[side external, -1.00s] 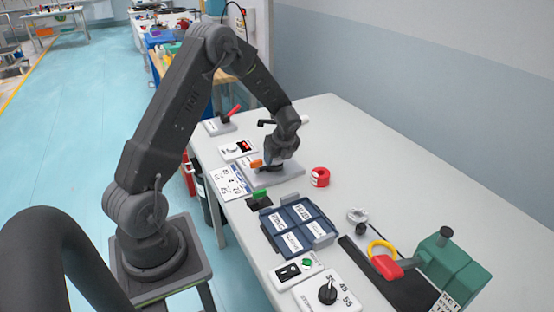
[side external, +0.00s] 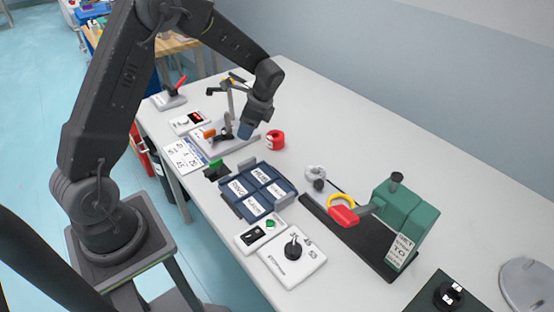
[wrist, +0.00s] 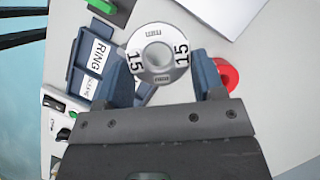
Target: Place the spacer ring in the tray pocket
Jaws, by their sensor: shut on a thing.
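A silver spacer ring (wrist: 158,52) with "15" printed on both sides is held between the two blue fingers of my gripper (wrist: 160,75). The dark blue tray (side external: 240,206) lies nearer the camera, with several labelled pockets. In the wrist view part of the tray (wrist: 77,78) shows at the left, with a pocket labelled "RING"; the rest is hidden behind my gripper.
A grey fixture (side external: 232,147) with an upright post stands behind my gripper. A red roll (side external: 275,139) is just right of it. A green device (side external: 405,215) with a yellow ring stands at the right. Control panels lie in front of the tray. The back right of the table is clear.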

